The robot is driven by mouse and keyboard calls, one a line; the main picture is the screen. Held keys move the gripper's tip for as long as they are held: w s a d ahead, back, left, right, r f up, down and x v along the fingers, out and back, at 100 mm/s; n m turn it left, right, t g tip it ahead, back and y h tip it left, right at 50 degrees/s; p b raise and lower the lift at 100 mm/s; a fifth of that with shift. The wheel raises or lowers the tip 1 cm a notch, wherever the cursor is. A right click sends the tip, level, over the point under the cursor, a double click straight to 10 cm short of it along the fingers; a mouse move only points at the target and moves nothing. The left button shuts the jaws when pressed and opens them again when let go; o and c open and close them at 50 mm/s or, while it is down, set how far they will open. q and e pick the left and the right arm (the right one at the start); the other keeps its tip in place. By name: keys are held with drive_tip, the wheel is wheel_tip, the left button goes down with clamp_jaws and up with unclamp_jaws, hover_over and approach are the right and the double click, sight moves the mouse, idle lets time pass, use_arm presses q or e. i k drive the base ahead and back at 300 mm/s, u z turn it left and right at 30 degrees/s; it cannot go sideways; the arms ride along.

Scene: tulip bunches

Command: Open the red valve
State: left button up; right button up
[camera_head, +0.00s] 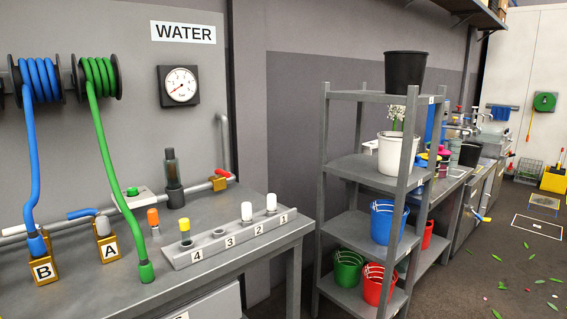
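A small red valve handle (223,173) sits on a brass valve body (219,184) at the right end of the grey pipe (200,185), at the back of the grey workbench (262,258). The handle is small here and seems to lie roughly along the pipe; its exact angle is hard to tell. A blue handle (86,213) sits farther left on the pipe. Neither of my grippers is in view, and nothing touches the red handle.
A pressure gauge (180,86) hangs above the pipe. A dark cylinder (173,178) stands just left of the valve. A green hose (112,155) hangs down to the bench. A numbered rack (228,238) lies in front. A shelf (356,170) with buckets stands at right.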

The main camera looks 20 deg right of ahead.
sight(218, 171)
drive_tip(key=z, duration=0.2)
drive_tip(key=i, duration=0.6)
drive_tip(key=z, duration=2.15)
drive_tip(key=i, duration=1.7)
drive_tip(key=u, duration=2.95)
